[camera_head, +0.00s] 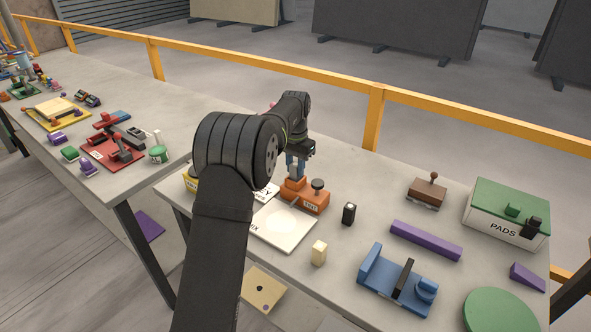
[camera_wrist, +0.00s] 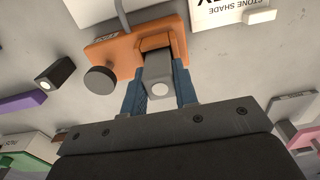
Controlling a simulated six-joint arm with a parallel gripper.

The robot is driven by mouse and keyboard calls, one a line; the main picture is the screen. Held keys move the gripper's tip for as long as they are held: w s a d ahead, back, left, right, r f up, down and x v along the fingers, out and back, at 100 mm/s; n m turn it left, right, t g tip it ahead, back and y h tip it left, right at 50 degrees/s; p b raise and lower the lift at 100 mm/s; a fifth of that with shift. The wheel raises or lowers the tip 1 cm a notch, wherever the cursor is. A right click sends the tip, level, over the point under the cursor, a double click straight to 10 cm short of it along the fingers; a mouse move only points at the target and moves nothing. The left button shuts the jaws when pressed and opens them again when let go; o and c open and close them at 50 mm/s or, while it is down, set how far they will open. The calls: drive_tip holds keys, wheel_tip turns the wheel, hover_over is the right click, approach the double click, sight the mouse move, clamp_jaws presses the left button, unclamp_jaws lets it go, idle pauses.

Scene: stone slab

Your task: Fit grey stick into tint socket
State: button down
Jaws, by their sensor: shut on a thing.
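The orange tint block (camera_head: 312,203) stands on the slab table, with a "TINT" label on its front, a raised orange part and a dark round knob (camera_head: 318,184). My gripper (camera_head: 296,170) is right above its raised left part, with blue fingers pointing down. In the wrist view the fingers (camera_wrist: 160,88) are shut on the grey stick (camera_wrist: 158,70), whose pale round end faces the camera. The stick's far end meets the raised part of the orange block (camera_wrist: 112,46). Whether it is inside the socket cannot be told. The head view does not show the stick clearly.
A white board (camera_head: 283,226) lies just in front of the tint block. A small black block (camera_head: 349,214) and a cream block (camera_head: 319,252) stand nearby. A brown stamp (camera_head: 427,191), purple bar (camera_head: 426,240) and blue holder (camera_head: 396,282) are to the right.

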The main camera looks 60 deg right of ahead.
sight(296, 164)
drive_tip(key=shift+f, duration=0.5)
drive_tip(key=shift+f, duration=0.15)
drive_tip(key=shift+s+a+f, duration=0.1)
drive_tip(key=shift+a+f, duration=0.05)
drive_tip(key=shift+f, duration=0.45)
drive_tip(key=c, duration=1.2)
unclamp_jaws()
drive_tip(key=shift+f, duration=0.1)
drive_tip(key=shift+c, duration=0.2)
drive_tip(key=shift+o, duration=0.6)
drive_tip(key=shift+s, duration=0.2)
wheel_tip(296, 164, up, 14)
drive_tip(key=shift+w+f, duration=0.15)
drive_tip(key=shift+w, duration=0.1)
